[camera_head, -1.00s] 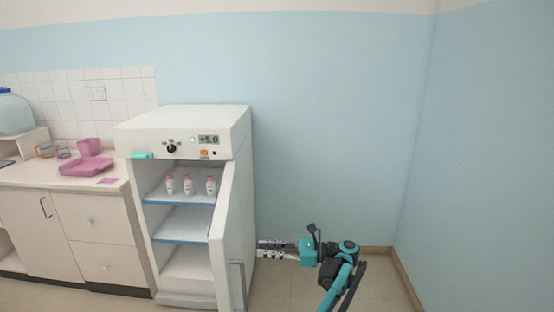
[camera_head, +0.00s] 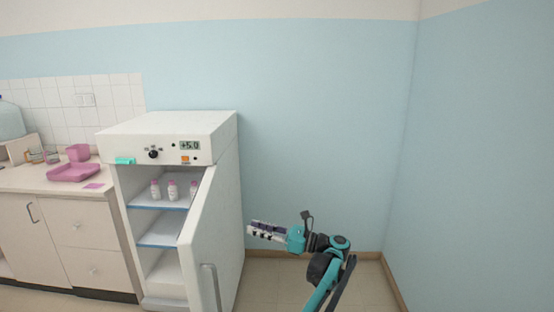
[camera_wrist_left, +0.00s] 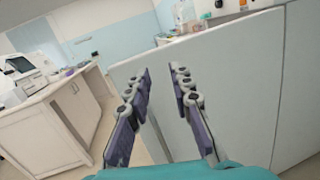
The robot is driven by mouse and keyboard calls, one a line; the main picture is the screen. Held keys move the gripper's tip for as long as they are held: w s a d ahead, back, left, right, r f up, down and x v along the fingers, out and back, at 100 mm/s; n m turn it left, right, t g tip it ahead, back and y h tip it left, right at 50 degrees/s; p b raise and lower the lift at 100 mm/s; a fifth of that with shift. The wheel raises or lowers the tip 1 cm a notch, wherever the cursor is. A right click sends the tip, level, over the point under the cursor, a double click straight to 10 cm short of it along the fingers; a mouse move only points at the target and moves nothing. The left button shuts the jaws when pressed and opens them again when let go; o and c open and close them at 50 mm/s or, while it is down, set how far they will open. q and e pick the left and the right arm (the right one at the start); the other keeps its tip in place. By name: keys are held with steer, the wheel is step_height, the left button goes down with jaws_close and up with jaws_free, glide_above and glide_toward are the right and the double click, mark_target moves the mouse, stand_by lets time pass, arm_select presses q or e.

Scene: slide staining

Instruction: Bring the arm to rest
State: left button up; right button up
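My left gripper (camera_head: 265,231) is in the head view, to the right of the white fridge's open door (camera_head: 212,240). Its fingers point left toward the door. In the left wrist view, the two purple-and-grey fingers (camera_wrist_left: 161,78) stand apart with nothing between them. The door's white panel (camera_wrist_left: 240,80) fills much of the right of that view, beyond the fingers. My right gripper is in neither view.
The fridge (camera_head: 185,132) holds several white bottles with pink caps (camera_head: 172,190) on its upper shelf. A counter (camera_head: 110,180) with a pink tray (camera_head: 73,173) stands to its left. Bare wall and floor lie right of my arm. The wrist view shows another counter (camera_wrist_left: 45,112).

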arm_select(q)
steer(key=w+a+r+m+t+h, duration=0.2)
steer(key=r+m+t+h, duration=0.2)
steer(key=r+m+t, duration=0.55)
steer(key=w+a+r+m+t+h, duration=0.15)
steer(key=r+m+t+h, duration=0.4)
steer(key=r+m, duration=0.7)
steer(key=s+d+f+m+g+h, duration=0.15)
steer(key=s+f+m+h, duration=0.25)
steer(key=s+m+h, duration=0.95)
steer(key=s+a+f+m+g+y, duration=0.1)
steer(key=s+a+f+m+g, duration=0.2)
steer(key=s+f, duration=0.6)
steer(key=s+a+f+m+g+y, duration=0.2)
steer(key=s+a+f+m+g, duration=0.2)
steer(key=s+f, duration=0.6)
steer(key=s+a+f+m+g+y, duration=0.1)
steer(key=s+a+f+m+g, duration=0.2)
steer(key=s+f+m, duration=0.4)
steer(key=s+f+g, duration=0.1)
steer(key=s+f, duration=0.2)
steer(key=f, duration=0.3)
steer(key=shift+s+a+g+y, duration=0.15)
steer(key=shift+g+y, duration=0.15)
steer(key=shift+g, duration=0.05)
